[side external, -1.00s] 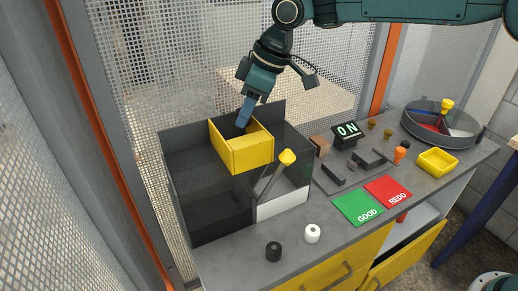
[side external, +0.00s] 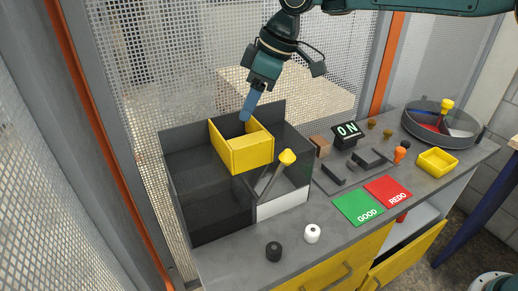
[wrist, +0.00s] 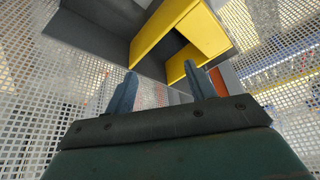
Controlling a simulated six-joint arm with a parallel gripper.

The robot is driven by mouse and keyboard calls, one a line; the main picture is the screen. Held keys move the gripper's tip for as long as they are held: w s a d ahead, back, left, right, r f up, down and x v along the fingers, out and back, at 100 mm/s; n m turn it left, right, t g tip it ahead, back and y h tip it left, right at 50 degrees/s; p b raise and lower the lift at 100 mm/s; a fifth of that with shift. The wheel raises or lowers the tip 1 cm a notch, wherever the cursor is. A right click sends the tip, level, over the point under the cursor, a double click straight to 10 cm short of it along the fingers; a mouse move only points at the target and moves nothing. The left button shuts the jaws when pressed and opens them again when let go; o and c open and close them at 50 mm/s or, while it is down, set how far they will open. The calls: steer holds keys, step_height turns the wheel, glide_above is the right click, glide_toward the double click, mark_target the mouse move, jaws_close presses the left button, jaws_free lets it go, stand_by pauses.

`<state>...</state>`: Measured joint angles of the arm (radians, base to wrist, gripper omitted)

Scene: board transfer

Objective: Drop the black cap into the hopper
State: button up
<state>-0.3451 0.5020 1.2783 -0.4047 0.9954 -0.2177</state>
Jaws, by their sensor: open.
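My gripper (side external: 246,113) is open and points down just above the back of the yellow hopper (side external: 250,155), which sits on top of the dark bins. In the wrist view, my two blue fingers (wrist: 160,74) stand apart with nothing between them, and the yellow hopper (wrist: 168,32) shows beyond them. A small black cap-like cylinder (side external: 274,252) stands on the bench in front of the bins, well away from my gripper. I cannot see the hopper's floor or whether anything lies in it.
A white cylinder (side external: 312,234) stands right of the black one. A yellow-knobbed lever (side external: 287,157) rises beside the hopper. Green (side external: 357,208) and red (side external: 389,191) pads, a yellow tray (side external: 437,163) and a round divided bin (side external: 441,126) are to the right. Mesh walls enclose the back.

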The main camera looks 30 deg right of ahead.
steer(key=v, duration=1.1)
steer(key=shift+r, duration=0.15)
steer(key=shift+s+a, duration=0.1)
steer(key=shift+s, duration=0.05)
steer(key=s+d+r+m+t, duration=0.2)
steer(key=s+d+m, duration=0.3)
steer(key=s+d, duration=0.75)
steer(key=s+d+f+m+h, duration=0.1)
steer(key=s+d+f+m, duration=0.1)
steer(key=s, duration=0.4)
steer(key=s+d+f+m+h, duration=0.1)
steer(key=s+d+f+m, duration=0.1)
steer(key=s+d+f, duration=0.2)
steer(key=s+d+f+m+t+h, duration=0.1)
steer(key=s+d+f, duration=0.3)
steer(key=s+f, duration=0.2)
steer(key=s, duration=0.2)
steer(key=shift+s+f+m+h, duration=0.3)
steer(key=shift+f+m, duration=0.05)
steer(key=shift+m, duration=0.05)
